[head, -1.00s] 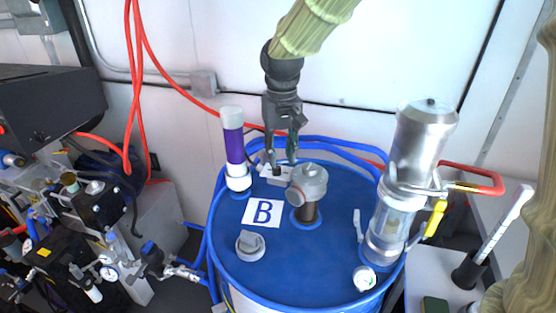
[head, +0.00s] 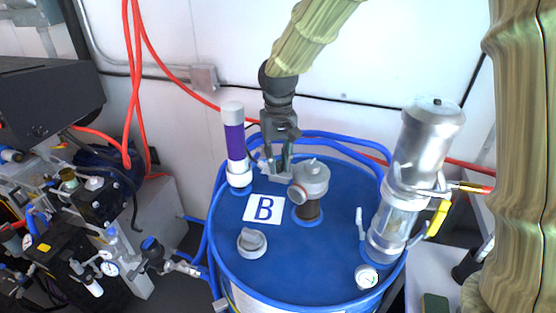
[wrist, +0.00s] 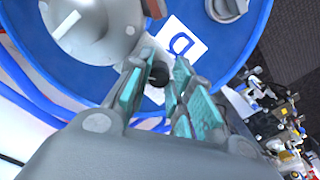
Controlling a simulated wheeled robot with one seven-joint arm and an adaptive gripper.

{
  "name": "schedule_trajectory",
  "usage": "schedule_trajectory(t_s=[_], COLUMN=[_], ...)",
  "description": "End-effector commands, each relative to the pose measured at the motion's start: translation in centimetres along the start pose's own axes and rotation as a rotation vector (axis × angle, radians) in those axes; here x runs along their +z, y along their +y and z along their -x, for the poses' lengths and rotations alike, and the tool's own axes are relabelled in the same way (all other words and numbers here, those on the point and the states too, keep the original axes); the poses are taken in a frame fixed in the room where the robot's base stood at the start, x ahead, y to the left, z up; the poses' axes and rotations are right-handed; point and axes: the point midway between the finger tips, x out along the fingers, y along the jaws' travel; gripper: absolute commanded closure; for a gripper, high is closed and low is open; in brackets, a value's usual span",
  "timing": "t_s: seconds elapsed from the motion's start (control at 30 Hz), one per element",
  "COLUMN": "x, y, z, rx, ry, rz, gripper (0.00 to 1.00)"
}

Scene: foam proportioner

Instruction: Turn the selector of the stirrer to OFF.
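The stirrer's selector is a small black knob (wrist: 159,75) on a pale plate at the back of the blue drum's lid. In the wrist view it sits between my two fingertips, and in the head view my fingers hide it. My gripper (wrist: 160,77) points down over the plate, and it also shows in the head view (head: 278,167). Its teal-padded fingers are apart, on either side of the knob; firm contact cannot be made out. The selector's markings are not readable. The grey stirrer housing (head: 311,180) stands just right of the gripper.
Blue pipes run behind. The wall is close behind.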

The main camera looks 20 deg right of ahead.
Motion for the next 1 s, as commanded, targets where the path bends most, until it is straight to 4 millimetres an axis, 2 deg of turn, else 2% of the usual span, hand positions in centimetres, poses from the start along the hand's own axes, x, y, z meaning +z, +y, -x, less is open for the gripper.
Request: schedule_trajectory(t_s=[0.57, 0.77, 1.0], x=[-0.12, -0.07, -0.04], y=[0.02, 0.03, 0.04], z=[-0.24, -0.06, 0.04], rx=[-0.002, -0.002, -0.002], ry=[0.001, 0.0, 0.0], rz=[0.027, 0.124, 0.325], gripper=[1.0, 1.0, 1.0])
